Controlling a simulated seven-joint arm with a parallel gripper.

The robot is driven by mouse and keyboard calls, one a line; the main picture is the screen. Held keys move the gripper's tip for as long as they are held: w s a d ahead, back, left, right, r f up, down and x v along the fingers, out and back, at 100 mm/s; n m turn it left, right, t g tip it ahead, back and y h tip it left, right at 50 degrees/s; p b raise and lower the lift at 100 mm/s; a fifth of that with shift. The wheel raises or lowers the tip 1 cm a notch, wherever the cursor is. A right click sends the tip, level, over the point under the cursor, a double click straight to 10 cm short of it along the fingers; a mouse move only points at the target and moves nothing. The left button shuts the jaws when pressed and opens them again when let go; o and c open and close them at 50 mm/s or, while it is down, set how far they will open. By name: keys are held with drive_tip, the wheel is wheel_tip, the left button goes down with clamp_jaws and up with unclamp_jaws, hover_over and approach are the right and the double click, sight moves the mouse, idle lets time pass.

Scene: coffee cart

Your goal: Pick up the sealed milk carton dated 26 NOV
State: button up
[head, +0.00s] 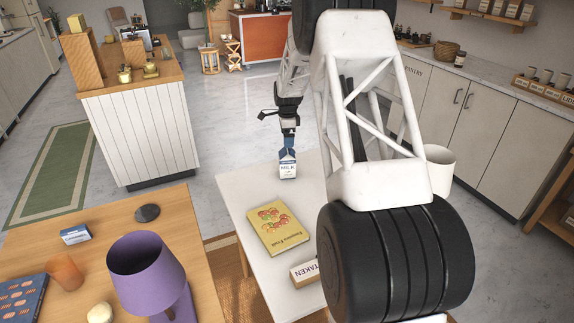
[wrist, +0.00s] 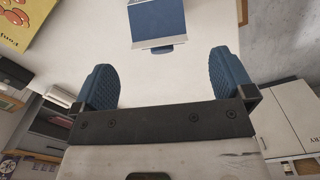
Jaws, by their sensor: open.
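A milk carton (head: 287,170) with a white front marked MILK and a blue top stands upright on the white table. Its small lower print is too small to read, so I cannot tell its date. My gripper (head: 288,146) is right at the carton's top in the head view; the fingertips are hard to make out there. In the wrist view my gripper (wrist: 161,78) has its two blue pads wide apart with nothing between them. The blue carton (wrist: 158,20) shows at the top edge, ahead of the gap and partly cut off.
A yellow book (head: 274,225) and a TAKEN sign (head: 304,272) lie nearer on the white table (head: 238,196). My arm hides the table's right part. A wooden table at left holds a purple lamp (head: 147,265), an orange cup (head: 65,271) and a small blue-white box (head: 75,235).

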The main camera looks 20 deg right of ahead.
sight(287, 151)
drive_tip(key=shift+f, duration=1.25)
drive_tip(key=shift+f, duration=2.6)
clamp_jaws()
drive_tip(key=shift+r, duration=0.2)
